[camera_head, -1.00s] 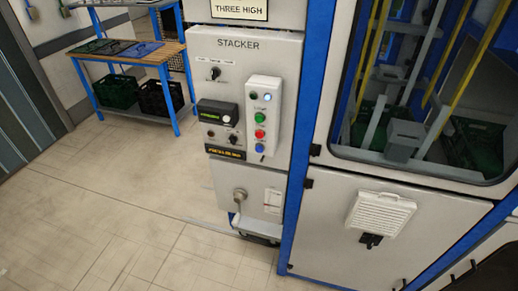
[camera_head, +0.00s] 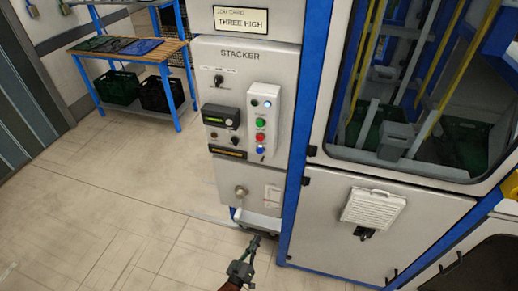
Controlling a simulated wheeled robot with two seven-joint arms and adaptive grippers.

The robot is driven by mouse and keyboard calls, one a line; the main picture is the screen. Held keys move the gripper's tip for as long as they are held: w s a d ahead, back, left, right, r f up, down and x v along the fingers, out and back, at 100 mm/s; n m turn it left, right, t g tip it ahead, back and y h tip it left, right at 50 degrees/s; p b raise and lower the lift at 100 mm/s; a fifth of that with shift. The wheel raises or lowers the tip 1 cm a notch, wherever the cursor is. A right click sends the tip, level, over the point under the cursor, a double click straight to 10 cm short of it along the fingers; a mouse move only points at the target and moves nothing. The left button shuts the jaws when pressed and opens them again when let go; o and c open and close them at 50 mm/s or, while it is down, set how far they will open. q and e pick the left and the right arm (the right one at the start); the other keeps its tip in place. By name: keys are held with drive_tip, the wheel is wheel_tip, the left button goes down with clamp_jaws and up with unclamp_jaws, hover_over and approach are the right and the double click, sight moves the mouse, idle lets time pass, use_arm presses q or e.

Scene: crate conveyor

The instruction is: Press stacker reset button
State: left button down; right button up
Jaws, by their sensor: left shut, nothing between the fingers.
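The grey stacker panel (camera_head: 238,60) carries a white button box (camera_head: 276,96) on its right side. The box has a pale lit button or lamp (camera_head: 267,103) at the top, then a green button (camera_head: 262,122), a red button (camera_head: 260,138) and a blue button (camera_head: 260,149) going down. Their small labels cannot be read, so I cannot tell which is reset. My left gripper (camera_head: 254,243) comes in at the bottom, shut and empty, well below the box and apart from it. My right gripper is out of view.
A black display unit (camera_head: 221,117) and a rotary knob (camera_head: 218,79) sit left of the buttons. A blue post (camera_head: 302,120) and a windowed cabinet (camera_head: 375,230) stand on the right. A blue shelf with crates (camera_head: 165,92) is at the back left. Open floor (camera_head: 110,190) lies left.

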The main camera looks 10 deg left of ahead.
use_arm(q)
wheel_tip(320, 180, up, 24)
drive_tip(key=w+n+t+y+p, duration=0.1)
drive_tip(key=w+n+t+p, duration=0.1)
drive_tip(key=n+t, duration=0.25)
drive_tip(key=n+t+y+p, duration=0.3)
drive_tip(key=n+t+y, duration=0.2)
drive_tip(key=n+y, duration=0.2)
approach(260, 151)
drive_tip(key=s+a+r, duration=0.2)
drive_tip(key=s+r, duration=0.4)
drive_tip(key=shift+s+d+r+m+g+b, duration=0.1)
drive_tip(key=shift+s+m+g+b, duration=0.15)
drive_tip(key=shift+m+b, duration=0.1)
drive_tip(key=shift+w, duration=0.15)
drive_tip(key=w+b, duration=0.2)
drive_tip(key=w, duration=0.6)
drive_tip(key=shift+w+d, duration=0.2)
drive_tip(key=shift+w, duration=0.15)
drive_tip(key=shift+w, duration=0.15)
drive_tip(key=shift+w, duration=0.3)
